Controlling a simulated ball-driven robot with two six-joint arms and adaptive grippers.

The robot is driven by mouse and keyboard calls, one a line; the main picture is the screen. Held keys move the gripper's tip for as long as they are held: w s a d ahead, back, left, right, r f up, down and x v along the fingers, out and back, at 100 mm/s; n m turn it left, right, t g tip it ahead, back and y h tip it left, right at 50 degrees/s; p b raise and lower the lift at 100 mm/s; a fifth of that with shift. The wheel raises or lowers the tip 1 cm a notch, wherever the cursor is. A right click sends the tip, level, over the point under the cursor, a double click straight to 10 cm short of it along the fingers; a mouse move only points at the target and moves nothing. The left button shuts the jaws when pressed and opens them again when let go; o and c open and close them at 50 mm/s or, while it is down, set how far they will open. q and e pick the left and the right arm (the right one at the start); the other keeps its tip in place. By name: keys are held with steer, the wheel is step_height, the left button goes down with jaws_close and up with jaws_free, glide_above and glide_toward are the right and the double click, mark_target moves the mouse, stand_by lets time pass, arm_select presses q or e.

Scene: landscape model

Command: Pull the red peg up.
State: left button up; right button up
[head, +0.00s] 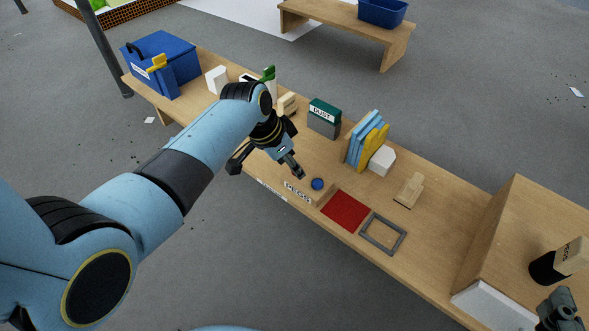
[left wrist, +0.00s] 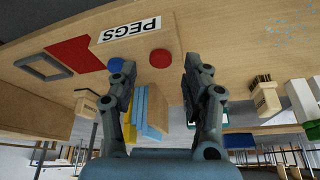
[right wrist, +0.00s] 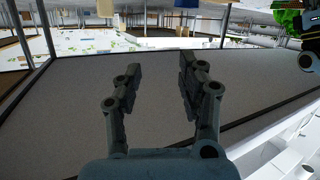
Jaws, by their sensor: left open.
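In the left wrist view the red peg (left wrist: 160,58) is a round red top on the wooden peg block (left wrist: 172,40) labelled PEGS. It lies beyond and between the fingertips of my left gripper (left wrist: 160,80), which is open and empty, apart from the peg. In the head view my left gripper (head: 266,168) is over the left end of the block (head: 298,190) and hides the red peg. The blue peg (head: 317,184) stands on the block's right end; it also shows in the left wrist view (left wrist: 116,65). My right gripper (right wrist: 157,70) is open and empty, away from the block.
A red square (head: 345,211) and a grey frame (head: 383,234) lie right of the block. Behind are a DUST box (head: 324,118), blue and yellow upright pieces (head: 362,142) and a white block (head: 382,160). A blue bin (head: 160,65) stands at the far left.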

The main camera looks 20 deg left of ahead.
arm_select(q)
steer(key=shift+b+x, duration=0.75)
steer(key=shift+x, duration=0.4)
arm_select(e)
steer(key=w+a+r+n+t+y, duration=0.1)
steer(key=w+r+t, duration=0.4)
steer(key=r, duration=0.6)
steer(key=shift+w+r+y, duration=0.15)
steer(key=shift+r+y, duration=0.15)
arm_select(q)
steer(key=shift+c, duration=0.4)
arm_select(e)
steer(key=shift+a, duration=0.1)
arm_select(q)
jaws_close()
